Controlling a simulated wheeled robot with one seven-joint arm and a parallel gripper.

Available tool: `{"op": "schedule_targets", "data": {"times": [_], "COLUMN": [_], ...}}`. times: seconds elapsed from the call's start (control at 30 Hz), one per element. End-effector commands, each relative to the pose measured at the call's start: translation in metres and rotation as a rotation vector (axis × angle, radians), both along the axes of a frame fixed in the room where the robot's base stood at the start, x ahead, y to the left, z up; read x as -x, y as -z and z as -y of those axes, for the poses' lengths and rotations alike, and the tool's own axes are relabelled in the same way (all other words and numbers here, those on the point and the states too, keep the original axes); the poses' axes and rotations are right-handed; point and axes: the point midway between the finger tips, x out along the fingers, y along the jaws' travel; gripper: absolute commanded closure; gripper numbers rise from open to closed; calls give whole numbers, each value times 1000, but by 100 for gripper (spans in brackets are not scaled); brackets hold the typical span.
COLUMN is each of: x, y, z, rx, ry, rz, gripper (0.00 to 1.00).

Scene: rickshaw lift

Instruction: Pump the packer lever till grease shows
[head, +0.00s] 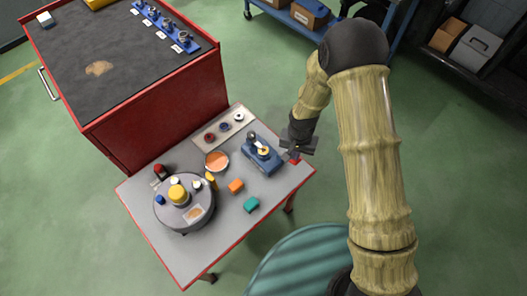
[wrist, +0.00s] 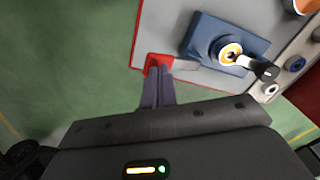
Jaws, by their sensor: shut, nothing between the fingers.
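The blue packer (head: 268,161) sits on the grey-topped table, near its right corner. In the wrist view the packer (wrist: 203,36) carries a round pale part with an orange-yellow ring (wrist: 229,52). Its lever, with a black grip (wrist: 265,70), points away from my fingers, towards the lower right. I cannot tell whether the orange-yellow colour is grease. My gripper (head: 292,155) is just right of the packer at the table's corner. In the wrist view its fingers (wrist: 158,78) are shut together and empty, over the red corner and apart from the packer and lever.
A tray with several rings (head: 224,126) lies behind the packer. An orange-filled bowl (head: 216,160), an orange block (head: 236,186), a teal block (head: 251,204) and a round grey stand (head: 185,212) share the table (head: 205,258). A red cabinet (head: 160,118) stands behind.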

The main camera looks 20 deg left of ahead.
Motion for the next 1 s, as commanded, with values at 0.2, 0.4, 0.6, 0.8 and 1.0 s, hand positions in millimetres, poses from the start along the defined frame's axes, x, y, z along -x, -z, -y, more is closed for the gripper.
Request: {"op": "schedule_targets", "data": {"times": [0.2, 0.4, 0.6, 0.8, 1.0], "x": [-1, -1, -1, -1, -1], "y": [9, 15, 22, 28, 34], "z": [1, 1, 1, 0, 0], "rx": [0, 0, 0, -1, -1], "ry": [2, 2, 2, 2, 2], "rz": [0, 0, 1, 1, 1], "gripper": [100, 100, 100, 100, 100]}}
